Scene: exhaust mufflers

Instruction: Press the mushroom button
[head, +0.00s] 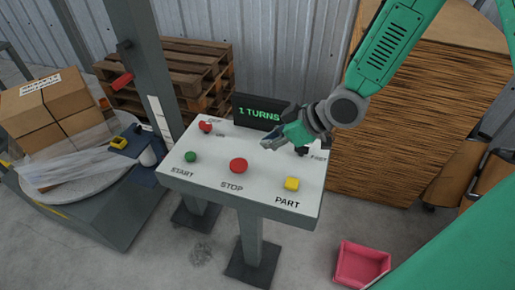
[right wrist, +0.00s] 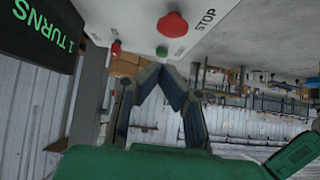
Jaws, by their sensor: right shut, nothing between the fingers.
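The red mushroom button (head: 238,165), labelled STOP, stands at the middle of the white sloped control panel (head: 215,178). It also shows at the top of the right wrist view (right wrist: 173,25). My right gripper (head: 266,144) is shut and empty, above the panel, behind and to the right of the red button in the head view. In the right wrist view its fingertips (right wrist: 168,70) meet, apart from the button. My left gripper is not in view.
The panel also carries a green START button (head: 191,157), a yellow PART button (head: 291,184), a red knob (head: 206,127) and a display (head: 258,111) reading "1 TURNS". A grey post (head: 147,65) and a wrapping turntable with boxes (head: 48,108) stand left.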

